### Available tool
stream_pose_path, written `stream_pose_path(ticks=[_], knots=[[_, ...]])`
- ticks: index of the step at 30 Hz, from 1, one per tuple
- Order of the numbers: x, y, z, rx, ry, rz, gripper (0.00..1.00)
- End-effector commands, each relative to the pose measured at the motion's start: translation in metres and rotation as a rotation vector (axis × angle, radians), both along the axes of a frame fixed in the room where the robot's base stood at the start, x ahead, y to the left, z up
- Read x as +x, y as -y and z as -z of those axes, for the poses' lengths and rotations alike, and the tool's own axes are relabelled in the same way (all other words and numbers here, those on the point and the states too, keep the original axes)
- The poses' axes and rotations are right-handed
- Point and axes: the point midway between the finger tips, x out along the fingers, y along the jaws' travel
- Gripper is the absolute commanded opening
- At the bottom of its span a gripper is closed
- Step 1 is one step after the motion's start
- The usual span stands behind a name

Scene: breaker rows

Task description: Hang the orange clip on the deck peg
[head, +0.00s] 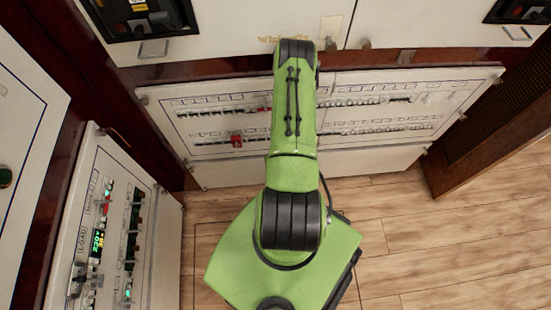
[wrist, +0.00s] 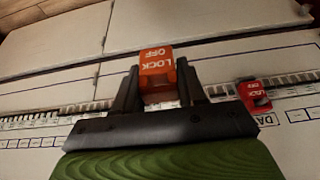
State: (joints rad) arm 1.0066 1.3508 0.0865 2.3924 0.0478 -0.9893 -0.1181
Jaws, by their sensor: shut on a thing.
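The orange clip (wrist: 156,62), marked LOCK OFF, sits between the fingers of my gripper (wrist: 157,72) in the wrist view. My gripper is shut on it. A breaker row runs behind and below the clip; I cannot tell whether the clip touches anything there. In the head view my green arm hides the gripper and the held clip. I cannot make out the deck peg for certain in either view.
A red lock clip (wrist: 255,96) sits on the breaker row right of my gripper; a red clip (head: 236,140) shows on the lower row in the head view. A side panel (head: 110,230) with green displays stands at left. Wooden floor is clear at right.

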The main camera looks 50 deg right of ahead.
Motion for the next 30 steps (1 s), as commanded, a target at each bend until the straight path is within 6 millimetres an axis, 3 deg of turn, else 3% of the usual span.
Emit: stream_pose_path(ticks=[18, 30], knots=[[0.035, 0.039, 0.0, -0.003, 0.002, -0.001, 0.06], [0.039, 0.044, -0.001, -0.001, 0.0, -0.001, 0.06]])
